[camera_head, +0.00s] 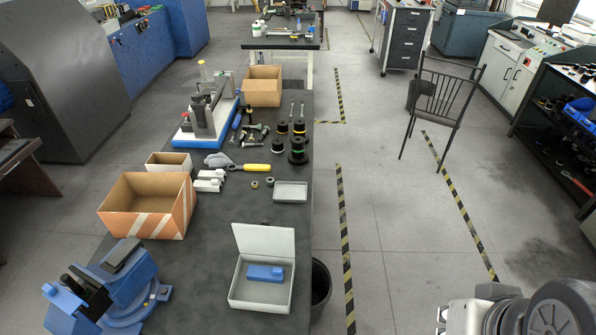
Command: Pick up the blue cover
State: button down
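A small blue piece (265,273), which looks like the blue cover, lies flat inside an open white box (243,297). The box stands near the front right of the dark workbench (208,275), with its lid tilted up at the back. The blue piece has a small raised part near its right end. Its top is uncovered from this view. Part of my arm shows at the bottom right corner, to the right of the bench and apart from the box. My gripper cannot be made out.
A blue vise (120,290) stands at the bench's front left. An orange-striped cardboard box (158,222) and a grey tray (291,191) lie behind. A dark bin (321,283) stands beside the bench. A chair (440,100) is on the floor; the aisle between is clear.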

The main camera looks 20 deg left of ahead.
aim_at(255, 273)
jog(key=u, duration=1.4)
jog(key=i+l+u, duration=0.1)
jog(key=l+u, duration=1.3)
jog(key=k+l+u, duration=0.1)
jog(key=l+u, duration=0.35)
jog(key=k+l+u, duration=0.15)
jog(key=l+u, duration=0.15)
jog(key=u, duration=0.15)
jog(key=k+l+u, duration=0.1)
jog(key=k+l, duration=0.25)
jog(key=l, duration=0.25)
jog(key=k+l, duration=0.4)
jog(key=l, duration=0.15)
jog(key=k+l+u, duration=0.15)
jog(key=k+l, duration=0.25)
jog(key=l, duration=0.15)
